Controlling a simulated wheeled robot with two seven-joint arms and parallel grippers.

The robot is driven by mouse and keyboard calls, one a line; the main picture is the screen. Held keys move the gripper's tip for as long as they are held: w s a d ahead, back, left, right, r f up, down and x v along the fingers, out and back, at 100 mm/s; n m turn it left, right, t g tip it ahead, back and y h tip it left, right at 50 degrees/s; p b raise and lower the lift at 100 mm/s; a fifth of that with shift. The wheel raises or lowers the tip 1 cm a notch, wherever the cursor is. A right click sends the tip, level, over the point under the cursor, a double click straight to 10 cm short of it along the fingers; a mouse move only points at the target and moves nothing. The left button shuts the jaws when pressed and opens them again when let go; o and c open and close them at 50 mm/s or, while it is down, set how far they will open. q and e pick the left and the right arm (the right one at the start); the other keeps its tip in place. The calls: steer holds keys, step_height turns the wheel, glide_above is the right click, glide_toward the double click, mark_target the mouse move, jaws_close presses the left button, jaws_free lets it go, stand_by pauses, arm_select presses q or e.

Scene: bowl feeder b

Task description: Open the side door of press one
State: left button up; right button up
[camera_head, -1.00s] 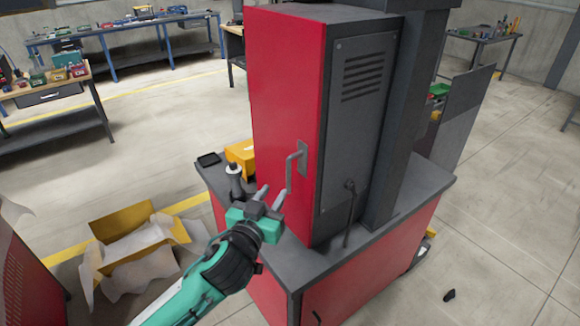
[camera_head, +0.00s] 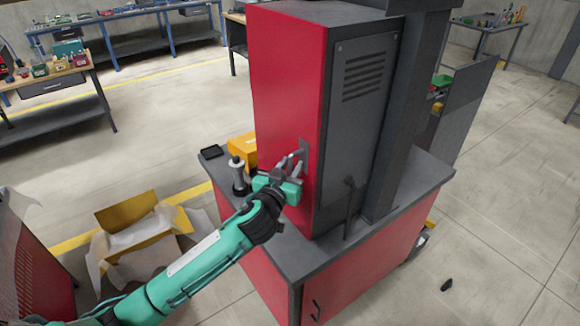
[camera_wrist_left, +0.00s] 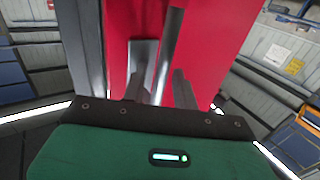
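The press (camera_head: 345,110) is a tall box with a red side door (camera_head: 285,90) on its left and a dark grey vented front. The door looks shut, flush with the box. A grey bar handle (camera_head: 303,148) sits low on the door. In the left wrist view the handle bar (camera_wrist_left: 171,50) runs up between the fingers. My left gripper (camera_head: 293,160) is at the handle, its fingers (camera_wrist_left: 160,88) apart on either side of the bar, with visible gaps. It partly hides the handle in the head view. My right gripper is not in view.
The press stands on a red cabinet with a dark top (camera_head: 275,250). A black-and-silver part (camera_head: 238,175), a yellow box (camera_head: 243,146) and a small black tray (camera_head: 211,152) are left of the door. An open cardboard box (camera_head: 140,235) lies on the floor at left.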

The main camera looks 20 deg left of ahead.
arm_select(q)
jaws_close()
steer(key=shift+s+a, duration=0.1)
steer(key=shift+a, duration=0.05)
